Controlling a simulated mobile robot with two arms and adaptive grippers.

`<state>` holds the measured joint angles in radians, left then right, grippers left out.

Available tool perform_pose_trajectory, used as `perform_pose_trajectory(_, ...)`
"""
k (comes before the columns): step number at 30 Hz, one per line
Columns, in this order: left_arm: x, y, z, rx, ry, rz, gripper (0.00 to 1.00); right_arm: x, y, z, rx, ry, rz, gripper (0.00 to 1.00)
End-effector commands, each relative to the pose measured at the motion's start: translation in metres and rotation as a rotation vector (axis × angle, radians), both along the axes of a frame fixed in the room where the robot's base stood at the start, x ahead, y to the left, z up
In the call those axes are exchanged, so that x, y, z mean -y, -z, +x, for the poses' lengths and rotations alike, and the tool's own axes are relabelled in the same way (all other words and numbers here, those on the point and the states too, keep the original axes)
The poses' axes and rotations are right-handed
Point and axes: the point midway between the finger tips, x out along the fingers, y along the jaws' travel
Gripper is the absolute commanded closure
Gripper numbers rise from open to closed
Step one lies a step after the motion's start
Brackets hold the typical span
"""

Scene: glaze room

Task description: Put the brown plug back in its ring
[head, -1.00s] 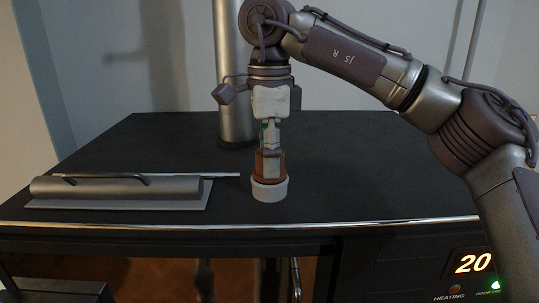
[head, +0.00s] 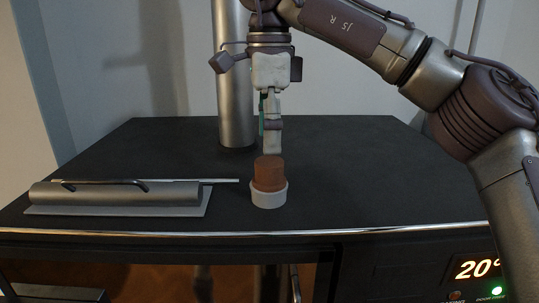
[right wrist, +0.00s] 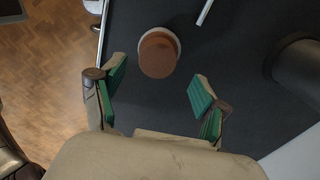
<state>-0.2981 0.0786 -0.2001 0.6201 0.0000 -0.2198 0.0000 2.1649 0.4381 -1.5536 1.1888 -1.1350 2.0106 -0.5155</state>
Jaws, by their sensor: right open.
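The brown plug (head: 268,173) stands upright in the white ring (head: 269,198) on the dark top, near its front edge. Its upper part rises above the ring's rim. The right wrist view shows the plug (right wrist: 158,54) from above, with the ring (right wrist: 175,38) around it. My right gripper (head: 271,150) is above and just behind the plug, pointing down and clear of it. In the right wrist view its green-padded fingers (right wrist: 158,84) are spread wide with nothing between them. My left gripper is not in view.
A grey metal bar with a dark handle (head: 115,193) lies on a flat plate to the left. A metal column (head: 235,100) stands behind. The dark top (head: 370,170) is clear to the right. A lit display (head: 474,269) is on the front.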

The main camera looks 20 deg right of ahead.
Motion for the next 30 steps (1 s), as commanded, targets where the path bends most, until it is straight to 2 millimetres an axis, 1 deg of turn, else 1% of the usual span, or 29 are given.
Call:
perform_pose_trajectory(1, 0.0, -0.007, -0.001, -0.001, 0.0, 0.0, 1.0, 0.0, -0.018, 0.0, 0.007, 0.004, 0.0, 0.26)
perform_pose_trajectory(3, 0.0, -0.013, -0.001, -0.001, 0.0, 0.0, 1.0, 0.0, -0.033, 0.0, 0.004, 0.003, -0.002, 0.26)
perform_pose_trajectory(6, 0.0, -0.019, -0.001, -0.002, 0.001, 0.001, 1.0, 0.0, -0.05, 0.0, 0.004, 0.002, -0.001, 0.26)
perform_pose_trajectory(9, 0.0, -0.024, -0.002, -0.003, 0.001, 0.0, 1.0, 0.0, -0.061, 0.0, 0.001, 0.001, -0.001, 0.26)
perform_pose_trajectory(15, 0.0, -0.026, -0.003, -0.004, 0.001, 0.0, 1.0, 0.0, -0.068, 0.001, 0.0, -0.001, 0.0, 0.26)
perform_pose_trajectory(30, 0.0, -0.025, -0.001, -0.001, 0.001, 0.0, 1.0, 0.0, -0.067, 0.0, 0.0, 0.0, 0.0, 0.26)
